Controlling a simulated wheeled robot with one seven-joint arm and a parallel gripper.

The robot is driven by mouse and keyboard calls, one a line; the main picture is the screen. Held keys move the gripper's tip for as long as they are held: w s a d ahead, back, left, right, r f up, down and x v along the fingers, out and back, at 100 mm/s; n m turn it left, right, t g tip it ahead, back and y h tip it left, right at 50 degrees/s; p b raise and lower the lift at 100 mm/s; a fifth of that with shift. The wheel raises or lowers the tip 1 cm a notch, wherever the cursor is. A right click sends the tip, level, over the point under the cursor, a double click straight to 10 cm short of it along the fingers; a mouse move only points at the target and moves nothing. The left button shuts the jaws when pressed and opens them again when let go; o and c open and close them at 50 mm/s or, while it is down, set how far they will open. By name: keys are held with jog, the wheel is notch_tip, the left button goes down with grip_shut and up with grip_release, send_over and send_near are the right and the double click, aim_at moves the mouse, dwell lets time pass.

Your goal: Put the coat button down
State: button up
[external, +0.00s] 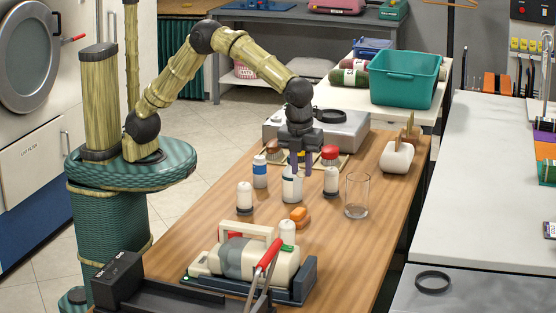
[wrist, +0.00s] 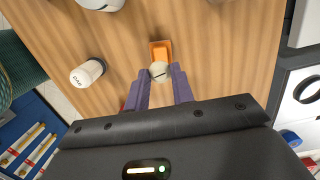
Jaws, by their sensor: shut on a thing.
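In the wrist view my gripper (wrist: 161,76) is shut on a small round cream thing with a dark line (wrist: 160,72), which appears to be the coat button. The button cannot be made out in the external view. An orange block (wrist: 160,50) lies just beyond the fingertips in the wrist view; it also shows on the table in the external view (external: 299,216).
On the wooden table (external: 210,232) stand a white bottle (external: 244,198), another white bottle (external: 331,181) and a clear glass (external: 357,196). Bare wood lies right of the orange block.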

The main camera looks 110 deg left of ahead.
jog(key=w+f+m+t+p, duration=0.1)
jog(key=w+f+m+p, duration=0.2)
jog(key=w+m, duration=0.8)
jog(key=shift+w+d+h, duration=0.2)
jog(key=shift+w+h, duration=0.2)
jog(key=shift+w, duration=0.8)
jog(key=shift+f, duration=0.15)
send_over(349, 229)
jog(key=shift+s+f, duration=0.15)
jog(key=shift+f, duration=2.25)
jog(key=shift+f+p, duration=0.35)
jog(key=shift+f, duration=2.15)
jog(key=shift+f, duration=0.1)
